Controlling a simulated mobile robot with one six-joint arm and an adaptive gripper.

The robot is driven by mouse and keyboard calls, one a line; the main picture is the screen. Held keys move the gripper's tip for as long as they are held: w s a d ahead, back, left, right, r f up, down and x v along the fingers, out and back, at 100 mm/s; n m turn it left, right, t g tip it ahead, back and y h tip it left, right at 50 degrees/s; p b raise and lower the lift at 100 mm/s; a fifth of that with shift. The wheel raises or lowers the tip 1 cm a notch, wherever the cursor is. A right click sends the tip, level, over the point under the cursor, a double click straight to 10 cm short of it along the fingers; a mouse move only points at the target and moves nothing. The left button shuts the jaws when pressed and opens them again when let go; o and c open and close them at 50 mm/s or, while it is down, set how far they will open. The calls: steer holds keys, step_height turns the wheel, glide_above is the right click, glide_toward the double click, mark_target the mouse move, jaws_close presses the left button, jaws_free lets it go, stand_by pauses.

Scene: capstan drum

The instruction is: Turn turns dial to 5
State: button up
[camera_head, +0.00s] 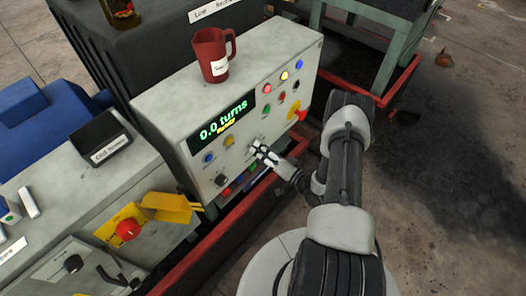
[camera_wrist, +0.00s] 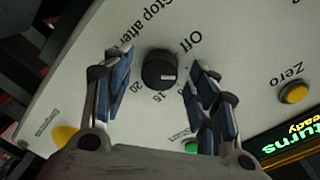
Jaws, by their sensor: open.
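The turns dial (camera_wrist: 160,70) is a round black knob on the pale panel, with a small light mark on its face. Printing around it reads "Off", "Stop after", "20" and "15" in the wrist view; I see no 5, and the setting cannot be told. My gripper (camera_wrist: 157,64) is open, with a blue-padded finger on each side of the knob and a gap to both. In the head view my gripper (camera_head: 266,155) is at the front of the grey control box (camera_head: 165,105) and hides the dial. The display (camera_head: 224,121) reads "0.0 turns" and "Ready".
A red mug (camera_head: 209,58) stands on the box. A red emergency knob (camera_head: 300,114) is at the box's right. Floor at the right is open.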

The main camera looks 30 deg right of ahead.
steer(key=shift+s, duration=0.1)
steer(key=v, duration=1.2)
